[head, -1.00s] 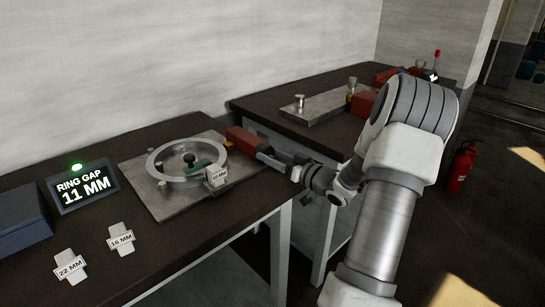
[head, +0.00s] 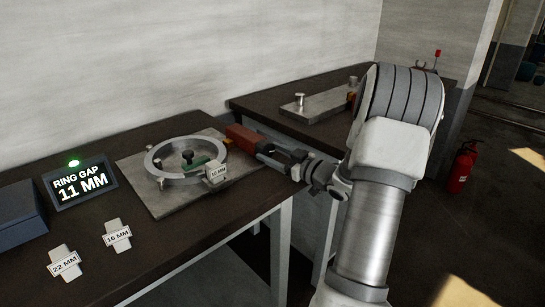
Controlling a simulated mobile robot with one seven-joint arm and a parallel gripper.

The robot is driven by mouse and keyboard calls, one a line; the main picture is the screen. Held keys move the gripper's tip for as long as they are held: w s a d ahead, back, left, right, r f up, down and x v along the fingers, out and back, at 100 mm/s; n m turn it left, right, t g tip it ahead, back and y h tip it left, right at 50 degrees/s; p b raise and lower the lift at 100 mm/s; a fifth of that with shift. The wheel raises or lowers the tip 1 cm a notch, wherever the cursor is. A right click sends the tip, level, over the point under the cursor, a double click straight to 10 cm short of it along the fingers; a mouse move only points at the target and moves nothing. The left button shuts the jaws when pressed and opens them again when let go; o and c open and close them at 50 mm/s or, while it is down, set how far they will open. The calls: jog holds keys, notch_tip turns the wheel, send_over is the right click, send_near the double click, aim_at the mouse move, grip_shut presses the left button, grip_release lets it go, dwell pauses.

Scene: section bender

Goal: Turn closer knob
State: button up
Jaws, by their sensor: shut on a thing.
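The nearer section bender has a metal base plate (head: 160,203) with a grey ring (head: 153,164) on it and a red-brown block (head: 246,139) at its right edge. A block labelled 10 MM (head: 217,173) sits at the ring's right front. My gripper (head: 268,151) reaches in from the right and is shut at the right end of the red-brown block, where the closer knob is. The fingers mostly hide the knob, so its angle cannot be told. The display (head: 82,184) reads RING GAP 11 MM, with a green lamp (head: 74,163) lit above it.
Tags marked 16 MM (head: 117,235) and 22 MM (head: 65,263) lie on the front of the dark table (head: 180,250). A blue-grey box (head: 20,217) stands at far left. A second table behind holds another metal plate (head: 318,105). A fire extinguisher (head: 462,167) stands right.

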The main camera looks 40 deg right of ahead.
jog(key=shift+n+b, duration=0.3)
jog(key=shift+n, duration=0.3)
jog(key=o, duration=1.4)
jog(key=s+p, duration=0.1)
jog(key=s, duration=0.4)
jog(key=s+d+p, duration=0.1)
jog(key=s, duration=0.5)
jog(key=s+d+p, duration=0.1)
jog(key=s, duration=0.5)
jog(key=shift+s+d+r, duration=0.15)
jog(key=shift+d+r, duration=0.1)
jog(key=shift+r, duration=0.1)
